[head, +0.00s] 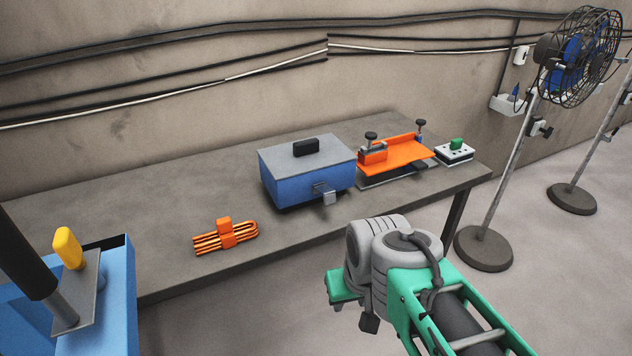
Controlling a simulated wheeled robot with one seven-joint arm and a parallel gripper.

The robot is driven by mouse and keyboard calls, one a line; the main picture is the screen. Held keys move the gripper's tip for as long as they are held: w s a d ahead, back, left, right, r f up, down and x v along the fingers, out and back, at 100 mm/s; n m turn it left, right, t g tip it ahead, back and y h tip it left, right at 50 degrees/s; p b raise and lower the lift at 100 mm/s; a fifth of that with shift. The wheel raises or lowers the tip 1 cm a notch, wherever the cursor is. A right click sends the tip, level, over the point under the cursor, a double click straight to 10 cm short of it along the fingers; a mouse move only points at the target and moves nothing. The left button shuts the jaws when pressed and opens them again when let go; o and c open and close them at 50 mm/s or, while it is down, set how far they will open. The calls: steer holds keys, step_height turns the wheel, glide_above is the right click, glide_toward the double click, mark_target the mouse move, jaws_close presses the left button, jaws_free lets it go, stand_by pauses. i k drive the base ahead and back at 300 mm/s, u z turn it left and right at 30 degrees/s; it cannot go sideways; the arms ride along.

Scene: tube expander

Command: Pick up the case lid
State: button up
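The case lid (283,158) is a flat grey plate with a black handle (306,147) on top. It sits on the blue case (310,187), which stands on the grey table. A metal latch (325,192) shows on the case's front face. My green and grey arm is at the lower right, in front of the table and apart from the case. My gripper's fingertips cannot be made out, so its opening is unclear.
On the table (150,215), an orange bundle (226,236) lies left of the case. An orange clamp device (405,152) and a small white box (454,153) stand right. A blue bin (118,300) with a yellow-handled plate (80,290) is lower left. Stand fans (483,248) are right.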

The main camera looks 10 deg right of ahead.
mark_target(296, 157)
steer(key=k, duration=0.7)
steer(key=z, duration=1.1)
steer(key=i, duration=2)
steer(key=u, duration=4.3)
